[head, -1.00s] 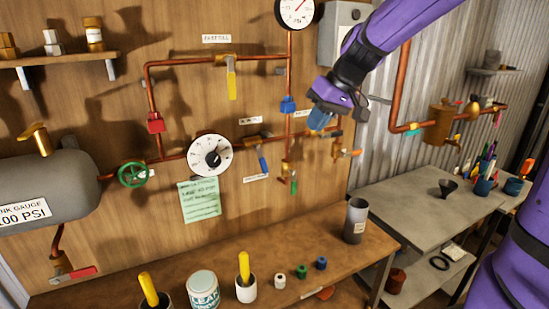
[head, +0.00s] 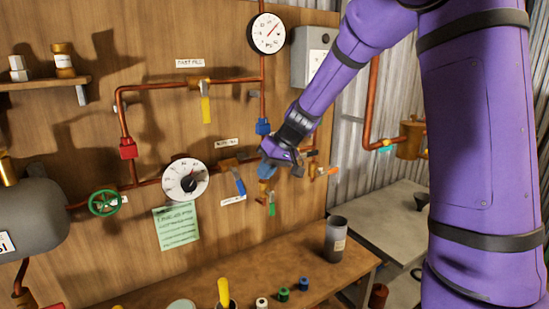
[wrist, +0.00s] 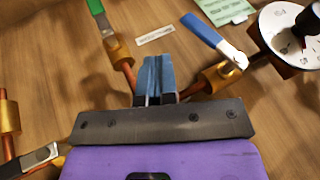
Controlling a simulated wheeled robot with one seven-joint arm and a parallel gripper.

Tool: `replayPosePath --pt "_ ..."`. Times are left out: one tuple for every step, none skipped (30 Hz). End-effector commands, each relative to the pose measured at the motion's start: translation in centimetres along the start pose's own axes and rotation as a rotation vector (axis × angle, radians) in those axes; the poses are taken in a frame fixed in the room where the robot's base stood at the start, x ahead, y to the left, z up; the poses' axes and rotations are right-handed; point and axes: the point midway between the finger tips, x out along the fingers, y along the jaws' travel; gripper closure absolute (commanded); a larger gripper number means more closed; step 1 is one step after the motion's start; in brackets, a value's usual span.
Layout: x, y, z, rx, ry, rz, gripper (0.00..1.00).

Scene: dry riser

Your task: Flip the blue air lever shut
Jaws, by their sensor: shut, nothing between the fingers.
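The blue air lever (head: 239,184) hangs down and slightly right from a brass valve (head: 229,163) on the copper pipe. In the wrist view the blue lever (wrist: 214,38) shows right of my fingers, with its brass valve (wrist: 222,75) near the fingertips. My gripper (head: 266,168) is shut and empty, just right of the blue lever in the head view. It also shows in the wrist view (wrist: 158,75) with its blue fingertips together. The fingers look apart from the lever, though the exact gap is hard to tell.
A green-handled valve (head: 272,207) hangs below my gripper, and an orange-handled valve (head: 328,171) is to its right. A white dial (head: 185,179) and a green note (head: 176,227) are left of the lever. A bench (head: 190,275) with a grey cup (head: 336,240) stands below.

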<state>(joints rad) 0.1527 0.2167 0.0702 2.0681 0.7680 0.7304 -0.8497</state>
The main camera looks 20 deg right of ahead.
Motion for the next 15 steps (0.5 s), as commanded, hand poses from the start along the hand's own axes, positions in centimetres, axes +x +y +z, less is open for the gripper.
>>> replayPosePath --pt "1.0 0.0 0.1 0.0 -0.003 -0.001 1.0" --pt "1.2 -0.6 0.1 -0.004 -0.002 -0.001 1.0" --pt "1.5 -1.1 0.1 -0.004 -0.002 -0.001 1.0" --pt "1.7 -1.4 0.2 -0.003 -0.001 -0.001 1.0" --pt "2.0 -1.7 0.2 -0.003 -0.001 -0.001 1.0" --pt "2.3 -2.1 0.3 -0.003 -0.002 -0.001 1.0" --pt "2.5 -2.3 0.3 -0.003 -0.002 -0.001 1.0" --pt "2.6 -2.5 0.3 -0.002 -0.001 -0.001 1.0" --pt "2.8 -2.7 0.4 -0.002 -0.001 -0.001 1.0" --pt "2.9 -2.8 0.4 -0.002 0.0 0.0 1.0" --pt "3.0 -2.9 0.4 -0.002 0.0 0.0 1.0" --pt "3.0 -3.0 0.4 -0.001 0.0 0.0 1.0" --pt "3.1 -3.1 0.4 -0.001 0.0 0.0 1.0" --pt "3.1 -3.1 0.4 -0.001 0.0 0.0 1.0" --pt "3.1 -3.2 0.4 -0.001 0.0 0.0 1.0"
